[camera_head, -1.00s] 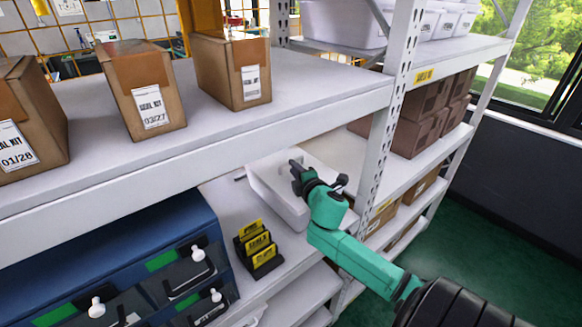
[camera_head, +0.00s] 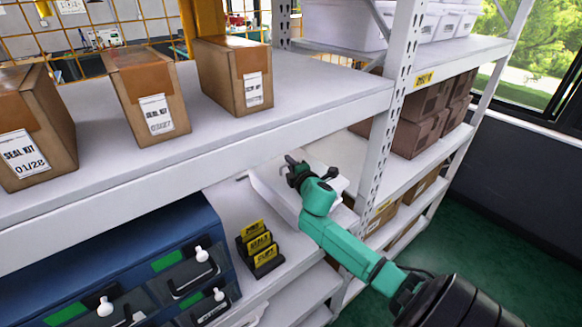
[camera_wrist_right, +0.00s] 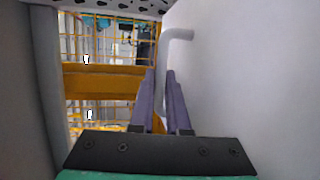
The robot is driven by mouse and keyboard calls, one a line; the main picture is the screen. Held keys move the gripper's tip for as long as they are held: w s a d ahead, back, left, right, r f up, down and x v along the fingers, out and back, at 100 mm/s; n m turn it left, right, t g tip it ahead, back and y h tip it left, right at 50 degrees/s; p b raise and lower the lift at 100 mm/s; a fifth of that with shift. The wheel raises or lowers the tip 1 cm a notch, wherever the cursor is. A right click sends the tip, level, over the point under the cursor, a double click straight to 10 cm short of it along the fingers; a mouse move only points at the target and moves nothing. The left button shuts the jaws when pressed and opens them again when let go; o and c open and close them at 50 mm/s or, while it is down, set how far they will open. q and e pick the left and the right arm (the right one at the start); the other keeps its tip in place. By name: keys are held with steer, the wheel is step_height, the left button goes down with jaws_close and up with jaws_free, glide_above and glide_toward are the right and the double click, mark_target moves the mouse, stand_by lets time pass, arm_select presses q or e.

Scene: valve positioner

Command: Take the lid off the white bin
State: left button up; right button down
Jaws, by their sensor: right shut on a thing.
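The white bin (camera_head: 268,192) sits on the middle shelf, under the upper shelf board and partly behind my right arm. My right gripper (camera_head: 291,164) is over the bin, near the underside edge of the upper shelf. In the right wrist view its purple fingers (camera_wrist_right: 165,100) are shut on the pale bent handle (camera_wrist_right: 178,34). The handle stands out from the white lid (camera_wrist_right: 245,85), which fills the right side of that view. I cannot tell how far the lid is apart from the bin. My left gripper is not in view.
The upper shelf edge (camera_head: 200,155) and the perforated post (camera_head: 390,110) are close to my right arm. A black holder with yellow labels (camera_head: 260,250) and a blue drawer cabinet (camera_head: 130,255) stand left of the bin. Cardboard boxes (camera_head: 235,80) stand above.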

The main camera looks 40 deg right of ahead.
step_height(320, 180, up, 13)
steer(key=p, duration=0.3)
steer(key=shift+f, duration=0.1)
